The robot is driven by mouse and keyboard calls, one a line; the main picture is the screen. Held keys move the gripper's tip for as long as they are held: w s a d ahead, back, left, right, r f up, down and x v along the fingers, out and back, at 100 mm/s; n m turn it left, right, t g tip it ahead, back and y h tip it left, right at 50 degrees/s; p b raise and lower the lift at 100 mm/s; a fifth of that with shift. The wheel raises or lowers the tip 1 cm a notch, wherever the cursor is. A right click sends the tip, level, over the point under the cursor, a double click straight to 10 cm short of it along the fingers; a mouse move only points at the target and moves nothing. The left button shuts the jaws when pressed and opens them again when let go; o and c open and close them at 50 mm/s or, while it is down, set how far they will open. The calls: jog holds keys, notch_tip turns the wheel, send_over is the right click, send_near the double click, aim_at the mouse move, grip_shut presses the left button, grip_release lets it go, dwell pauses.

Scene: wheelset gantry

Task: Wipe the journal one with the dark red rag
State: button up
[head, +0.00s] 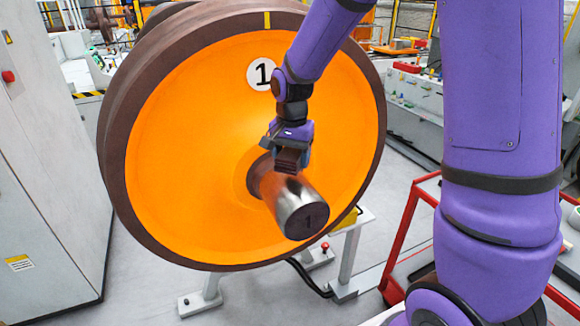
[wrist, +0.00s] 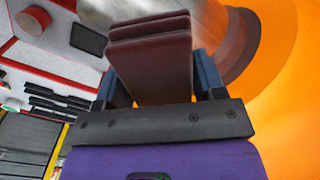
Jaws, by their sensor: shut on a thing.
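Journal one (head: 298,203) is a shiny metal stub with a dark end marked 1, standing out from the middle of the orange wheel (head: 185,150). The wheel bears a white disc with a 1. My gripper (head: 292,160) is above the journal, near its wheel-side part. It is shut on the dark red rag (wrist: 150,60), a folded stack held between the two fingers in the wrist view. The rag lies at or just over the journal's top; I cannot tell if they touch. The journal's metal (wrist: 215,28) shows behind the rag.
A grey cabinet (head: 45,170) stands to the left of the wheel. A red-framed trolley (head: 402,235) stands at the lower right. White stand legs (head: 345,262) are under the wheel. Open floor lies at the lower left.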

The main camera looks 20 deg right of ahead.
aim_at(292, 152)
jog(key=shift+r, duration=1.75)
